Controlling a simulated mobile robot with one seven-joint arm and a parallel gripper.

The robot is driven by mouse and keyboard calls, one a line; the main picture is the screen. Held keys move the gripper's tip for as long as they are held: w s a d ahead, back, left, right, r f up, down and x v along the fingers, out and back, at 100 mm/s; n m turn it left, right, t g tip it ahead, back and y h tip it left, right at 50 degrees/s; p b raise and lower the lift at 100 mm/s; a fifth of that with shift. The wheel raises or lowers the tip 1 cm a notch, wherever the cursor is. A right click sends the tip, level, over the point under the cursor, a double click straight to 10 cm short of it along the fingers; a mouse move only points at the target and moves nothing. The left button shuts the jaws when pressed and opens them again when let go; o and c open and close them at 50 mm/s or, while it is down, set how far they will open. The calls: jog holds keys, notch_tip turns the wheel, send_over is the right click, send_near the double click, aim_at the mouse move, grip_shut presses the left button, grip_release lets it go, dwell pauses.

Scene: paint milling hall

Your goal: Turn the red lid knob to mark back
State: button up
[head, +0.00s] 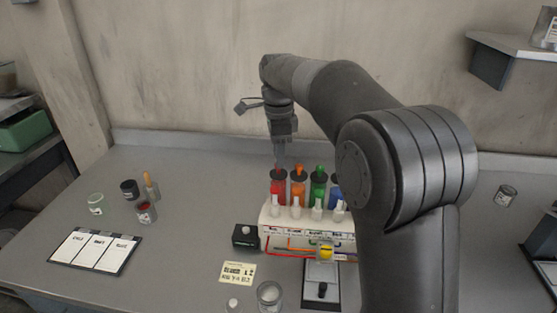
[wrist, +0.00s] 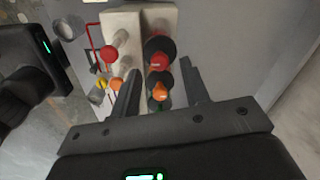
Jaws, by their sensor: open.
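A white block holds a row of coloured containers with black lids and knobs. The red container (head: 278,187) is at the left end of the row. Its red lid knob (wrist: 160,62) sits on a black lid in the wrist view; the gripper largely covers it in the head view. My gripper (head: 280,158) points down over the red container. It is open, and in the wrist view its fingers (wrist: 160,70) lie on either side of the red knob, with no clear contact. The knob's pointer and the back mark cannot be made out.
The orange knob (head: 299,168) and green knob (head: 319,168) stand close on the right. Pale taps (head: 297,208) line the block's front. A black box (head: 245,236), a yellow note (head: 237,272) and a glass jar (head: 269,294) lie nearby.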

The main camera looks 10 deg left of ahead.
jog(key=shift+f, duration=1.3)
jog(key=shift+c, duration=0.4)
grip_shut()
